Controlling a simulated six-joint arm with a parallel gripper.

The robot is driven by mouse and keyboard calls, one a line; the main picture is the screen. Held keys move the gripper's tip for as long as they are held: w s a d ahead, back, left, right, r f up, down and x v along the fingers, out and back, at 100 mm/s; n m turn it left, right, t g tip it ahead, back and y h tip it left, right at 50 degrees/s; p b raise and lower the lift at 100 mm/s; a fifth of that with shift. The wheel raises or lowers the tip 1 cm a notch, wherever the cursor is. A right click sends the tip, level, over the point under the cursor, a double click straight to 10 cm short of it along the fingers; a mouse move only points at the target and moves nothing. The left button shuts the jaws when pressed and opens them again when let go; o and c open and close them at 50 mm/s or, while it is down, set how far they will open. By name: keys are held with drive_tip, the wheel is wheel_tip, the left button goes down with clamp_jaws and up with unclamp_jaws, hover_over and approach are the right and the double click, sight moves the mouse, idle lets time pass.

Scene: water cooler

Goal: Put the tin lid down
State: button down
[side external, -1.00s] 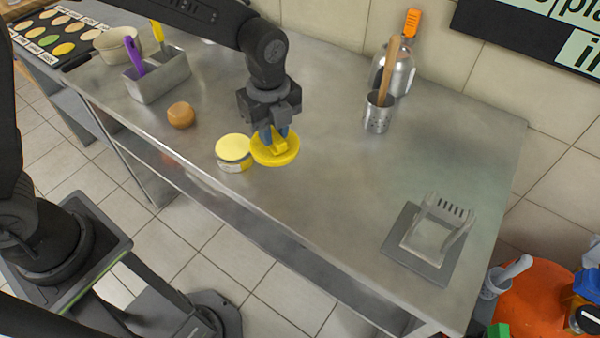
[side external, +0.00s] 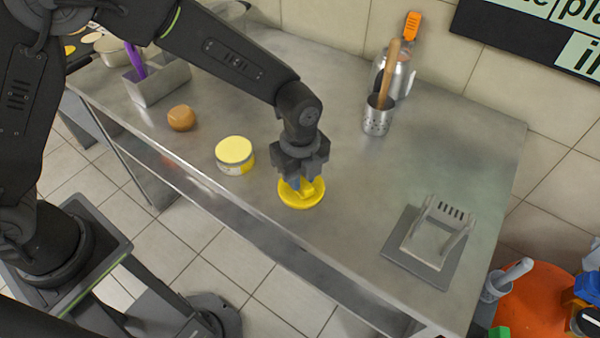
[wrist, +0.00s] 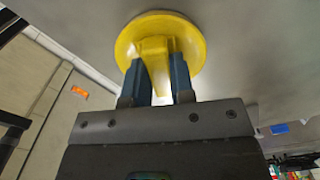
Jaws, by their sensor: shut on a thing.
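The yellow tin lid (side external: 302,198) is round with a raised grip on top. It is at or just above the steel counter, right of the tin; I cannot tell if it touches. My gripper (side external: 303,184) points down and is shut on the lid's grip. In the wrist view the two blue-grey fingers (wrist: 161,75) pinch the grip of the lid (wrist: 190,35). The tin (side external: 235,157) stands upright to the left, with a pale yellow top and a white and yellow side, apart from the lid.
A brown round object (side external: 181,117) lies left of the tin. A grey metal bin (side external: 158,82) stands at the back left. A perforated metal cup (side external: 378,121) and a bottle (side external: 398,75) stand behind. A grey stand (side external: 433,238) is at the right. Counter (side external: 350,180) between is clear.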

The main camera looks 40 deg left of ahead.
drive_tip(key=c, duration=1)
unclamp_jaws()
drive_tip(key=shift+f, duration=0.1)
wheel_tip(320, 180, up, 12)
drive_tip(key=s+a+r+n+t, duration=0.1)
drive_tip(key=s+a+r+n, duration=0.2)
drive_tip(key=a+r+n, duration=0.3)
drive_tip(key=s+a+r+n+t, duration=0.1)
drive_tip(key=s+a+n, duration=0.3)
drive_tip(key=s+n, duration=0.1)
drive_tip(key=s+a+r+n+t, duration=0.1)
drive_tip(key=s+a+n+t, duration=0.1)
drive_tip(key=s+a+n, duration=0.3)
drive_tip(key=s+a+r+n+t, duration=0.1)
drive_tip(key=s+a+n, duration=0.3)
drive_tip(key=s+n, duration=0.1)
drive_tip(key=shift+a+r+n+t, duration=0.3)
drive_tip(key=shift+a+r+n, duration=0.1)
drive_tip(key=shift+n, duration=0.3)
